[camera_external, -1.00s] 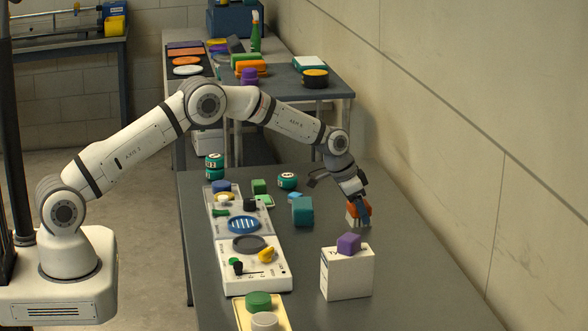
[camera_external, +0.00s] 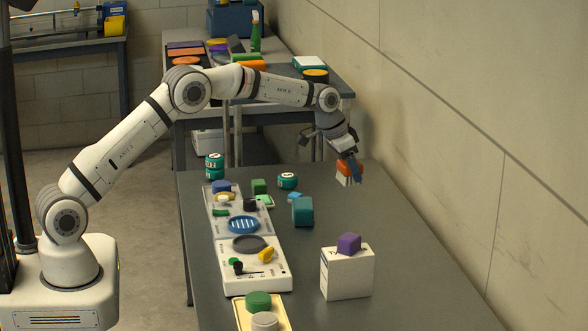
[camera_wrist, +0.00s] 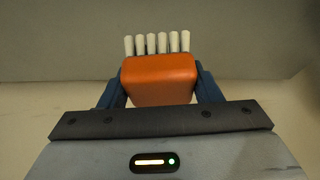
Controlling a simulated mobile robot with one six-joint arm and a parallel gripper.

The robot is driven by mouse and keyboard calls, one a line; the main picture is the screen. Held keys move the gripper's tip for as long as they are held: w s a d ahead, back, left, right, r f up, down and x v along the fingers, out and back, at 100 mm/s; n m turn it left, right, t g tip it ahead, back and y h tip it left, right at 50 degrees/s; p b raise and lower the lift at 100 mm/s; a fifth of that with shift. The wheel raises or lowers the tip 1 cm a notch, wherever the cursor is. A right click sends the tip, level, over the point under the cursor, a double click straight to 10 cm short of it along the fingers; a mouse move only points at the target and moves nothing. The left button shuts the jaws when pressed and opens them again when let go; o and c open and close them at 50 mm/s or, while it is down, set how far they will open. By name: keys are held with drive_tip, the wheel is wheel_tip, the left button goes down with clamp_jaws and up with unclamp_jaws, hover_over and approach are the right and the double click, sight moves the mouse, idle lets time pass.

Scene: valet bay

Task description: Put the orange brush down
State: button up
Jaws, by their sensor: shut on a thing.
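The orange brush (camera_external: 349,167) is held between the blue fingers of my gripper (camera_external: 354,170), above the far right part of the dark table (camera_external: 400,232). Its pale bristles point downward in the external view. In the wrist view the orange brush (camera_wrist: 160,80) sits between both fingers of my gripper (camera_wrist: 160,88), with a row of white bristle tufts at its far side. My gripper is shut on it. The brush appears raised off the table, though the exact gap is hard to judge.
A white box (camera_external: 346,274) with a purple block (camera_external: 348,243) on top stands nearer on the table. A teal block (camera_external: 302,211), a teal tin (camera_external: 287,181) and white trays (camera_external: 254,270) with small items lie to the left. The table's right side is bare beside the wall (camera_external: 480,130).

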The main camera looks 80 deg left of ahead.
drive_tip(key=s+a+n+g+y, duration=0.1)
drive_tip(key=s+a+n, duration=0.3)
drive_tip(key=s+a, duration=0.75)
drive_tip(key=s+a+n+y, duration=0.2)
drive_tip(key=s+a+n, duration=0.2)
drive_tip(key=s+a, duration=0.8)
drive_tip(key=p+x, duration=0.2)
drive_tip(key=x, duration=0.8)
drive_tip(key=shift+s+a, duration=0.15)
drive_tip(key=shift+s, duration=0.05)
drive_tip(key=shift+f, duration=0.3)
drive_tip(key=shift+f, duration=0.1)
drive_tip(key=shift+f+b, duration=0.15)
drive_tip(key=shift+b, duration=0.15)
drive_tip(key=o, duration=1)
